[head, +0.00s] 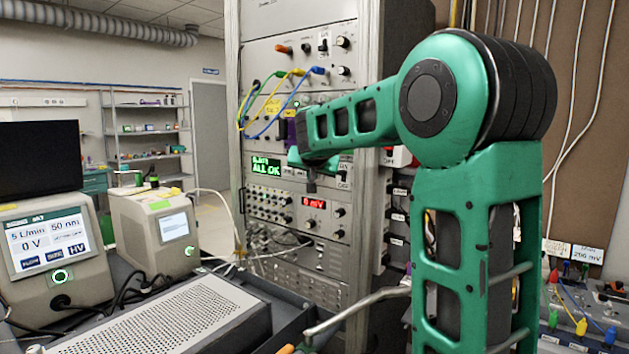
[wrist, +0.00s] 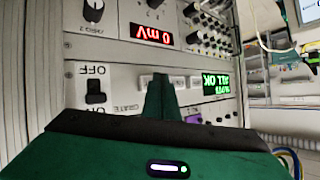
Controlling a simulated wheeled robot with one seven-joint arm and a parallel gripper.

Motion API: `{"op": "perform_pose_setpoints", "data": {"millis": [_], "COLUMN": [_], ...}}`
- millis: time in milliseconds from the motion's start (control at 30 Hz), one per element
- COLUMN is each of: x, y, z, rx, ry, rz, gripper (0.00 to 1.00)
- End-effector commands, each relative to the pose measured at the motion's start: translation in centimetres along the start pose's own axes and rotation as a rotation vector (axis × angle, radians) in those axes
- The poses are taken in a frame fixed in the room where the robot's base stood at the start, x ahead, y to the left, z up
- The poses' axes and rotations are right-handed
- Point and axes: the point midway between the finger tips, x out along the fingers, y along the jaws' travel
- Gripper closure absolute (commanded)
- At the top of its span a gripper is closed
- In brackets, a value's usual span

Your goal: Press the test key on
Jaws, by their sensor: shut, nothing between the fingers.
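The rack panel with the green "ALL OK" display (head: 266,166) has a row of small pale keys (head: 294,173) to the right of that display. In the wrist view, which is upside down, the keys (wrist: 146,81) lie between the display (wrist: 216,83) and a black ON/OFF switch (wrist: 95,92). I cannot read which key is the test key. My gripper (wrist: 161,82) is shut and empty, pointing at the key row and covering part of it. I cannot tell whether its tip touches a key. In the head view my forearm and wrist hide part of the panel.
A red mV display (head: 314,204) and several knobs sit on the module below. Blue and yellow cables (head: 258,112) hang from the panels above left. A grey perforated box (head: 165,320) and instruments (head: 155,232) stand at the left.

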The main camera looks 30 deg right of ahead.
Motion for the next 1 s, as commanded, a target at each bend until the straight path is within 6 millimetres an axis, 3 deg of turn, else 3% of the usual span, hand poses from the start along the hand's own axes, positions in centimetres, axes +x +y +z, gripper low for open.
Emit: {"op": "perform_pose_setpoints", "data": {"millis": [1000], "x": [0.74], "y": [0.53], "z": [-0.55], "rx": [0.0], "ry": [0.0], "rz": [0.0], "gripper": [1.0]}}
